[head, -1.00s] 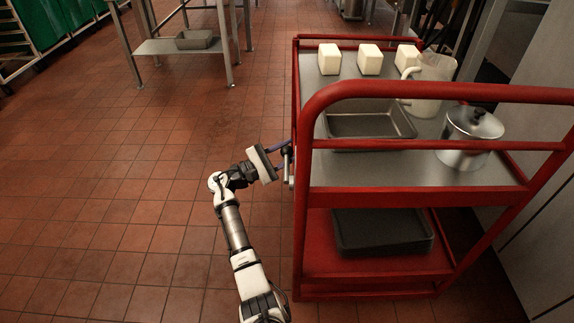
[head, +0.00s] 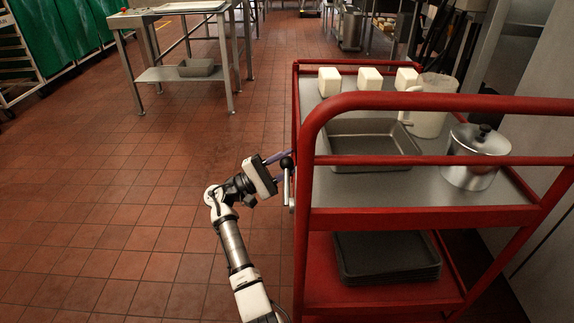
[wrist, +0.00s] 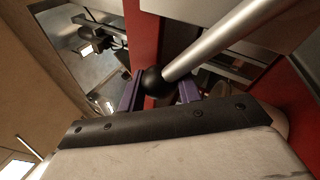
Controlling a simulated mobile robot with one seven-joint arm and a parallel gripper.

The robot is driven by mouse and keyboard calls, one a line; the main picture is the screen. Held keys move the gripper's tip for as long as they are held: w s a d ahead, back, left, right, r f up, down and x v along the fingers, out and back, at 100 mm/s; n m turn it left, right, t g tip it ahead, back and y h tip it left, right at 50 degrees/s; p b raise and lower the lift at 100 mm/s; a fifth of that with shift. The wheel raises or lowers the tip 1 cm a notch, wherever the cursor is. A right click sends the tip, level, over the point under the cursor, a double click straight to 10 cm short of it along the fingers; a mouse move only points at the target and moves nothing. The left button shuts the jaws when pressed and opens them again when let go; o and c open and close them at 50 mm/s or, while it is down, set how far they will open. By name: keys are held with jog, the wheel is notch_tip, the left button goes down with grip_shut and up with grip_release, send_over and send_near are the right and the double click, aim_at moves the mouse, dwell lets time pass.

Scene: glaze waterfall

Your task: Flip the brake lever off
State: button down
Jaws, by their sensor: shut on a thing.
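The brake lever (head: 286,182) is a metal rod with a black ball knob on the left side of the red cart (head: 430,217). In the head view it stands roughly upright, with the knob at the top. In the wrist view the metal rod (wrist: 222,42) runs from the upper right down to the black knob. My gripper (head: 281,162) reaches the lever from the left. In the wrist view its purple fingers (wrist: 158,91) are shut on the knob, one on each side. The lever's lower end is hidden in the wrist view.
The cart carries a grey pan (head: 372,165), white blocks (head: 369,78), a pitcher (head: 432,105) and a lidded pot (head: 475,160). Dark trays (head: 388,270) lie on its lower shelf. A metal table (head: 185,75) stands back left. The tiled floor left of the cart is clear.

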jog(key=shift+r, duration=0.2)
jog(key=c, duration=1)
grip_release()
jog(key=shift+a+f, duration=0.1)
jog(key=v, duration=1.3)
jog(key=shift+a+f, duration=0.15)
jog(key=shift+a, duration=0.1)
jog(key=shift+d, duration=0.1)
